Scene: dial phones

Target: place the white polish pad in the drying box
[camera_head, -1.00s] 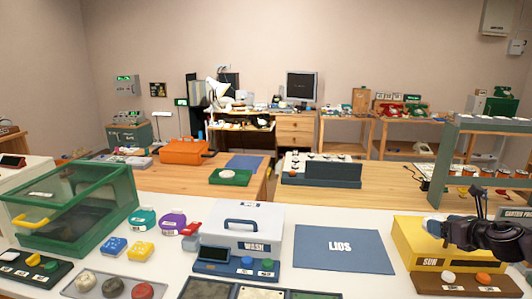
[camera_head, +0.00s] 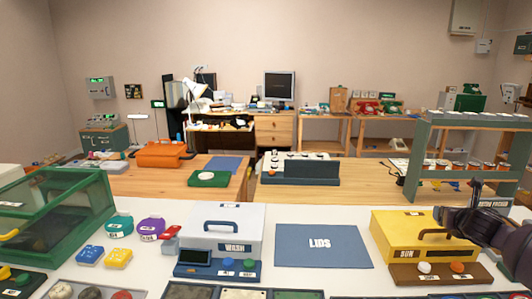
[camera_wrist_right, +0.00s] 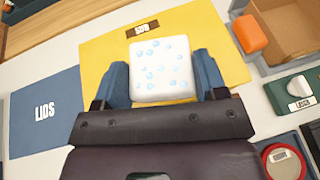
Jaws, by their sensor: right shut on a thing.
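A white pad with pale blue bubble spots (camera_wrist_right: 160,68) is held between the blue fingers of my right gripper (camera_wrist_right: 162,82). In the head view my right gripper (camera_head: 476,190) is at the right, over the yellow box labelled SUN (camera_head: 395,225); I cannot make out the pad there. In the right wrist view the yellow box (camera_wrist_right: 215,40) lies beneath the pad, with a gap I cannot judge. The yellow top looks closed. Which box is the drying box is not labelled in words I can read. My left gripper is not in view.
A blue LIDS mat (camera_head: 318,246) lies left of the yellow box. A white WASH box (camera_head: 225,222) and a green glass-sided box (camera_head: 60,215) stand further left. A brown button panel (camera_head: 440,274) sits before the yellow box. An orange block (camera_wrist_right: 250,34) is to its right.

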